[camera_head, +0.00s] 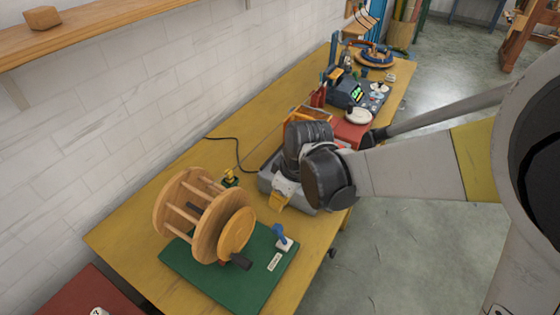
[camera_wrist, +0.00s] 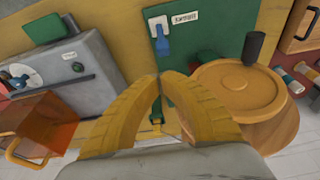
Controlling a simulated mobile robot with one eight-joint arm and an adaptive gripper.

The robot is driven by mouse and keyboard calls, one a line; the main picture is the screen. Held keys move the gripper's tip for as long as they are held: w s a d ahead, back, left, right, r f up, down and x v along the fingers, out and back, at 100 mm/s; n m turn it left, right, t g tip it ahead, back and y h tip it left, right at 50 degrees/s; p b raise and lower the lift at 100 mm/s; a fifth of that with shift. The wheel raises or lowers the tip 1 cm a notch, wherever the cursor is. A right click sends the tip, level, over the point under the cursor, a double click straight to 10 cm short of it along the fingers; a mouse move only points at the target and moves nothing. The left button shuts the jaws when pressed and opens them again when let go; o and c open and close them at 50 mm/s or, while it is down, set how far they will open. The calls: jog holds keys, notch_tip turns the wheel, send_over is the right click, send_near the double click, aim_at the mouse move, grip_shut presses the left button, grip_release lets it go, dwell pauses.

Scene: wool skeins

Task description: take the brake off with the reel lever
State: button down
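The reel lever, a small blue lever on a white base (camera_head: 281,238), stands on the green board (camera_head: 215,284) beside the wooden reel (camera_head: 205,215). In the wrist view the blue lever (camera_wrist: 160,42) is beyond my fingertips, near a white label (camera_wrist: 184,17). The reel's round wooden face (camera_wrist: 236,95) with its dark crank knob (camera_wrist: 254,47) lies to the right. My gripper (camera_head: 278,203) points down above the table, apart from the lever. In the wrist view its yellow fingers (camera_wrist: 161,77) meet at the tips with nothing between them.
A grey box (camera_head: 268,180) with a dial sits under and behind my gripper. An orange translucent container (camera_wrist: 38,128) shows at left in the wrist view. A cable (camera_head: 240,152) runs along the wall side. The back of the table (camera_head: 290,95) holds more devices.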

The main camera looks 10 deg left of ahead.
aim_at(280, 234)
jog(key=shift+w+a+f, duration=0.1)
jog(key=shift+a+f, duration=0.2)
jog(key=shift+a, duration=0.15)
jog(key=b+x, duration=0.4)
jog(key=x, duration=0.6)
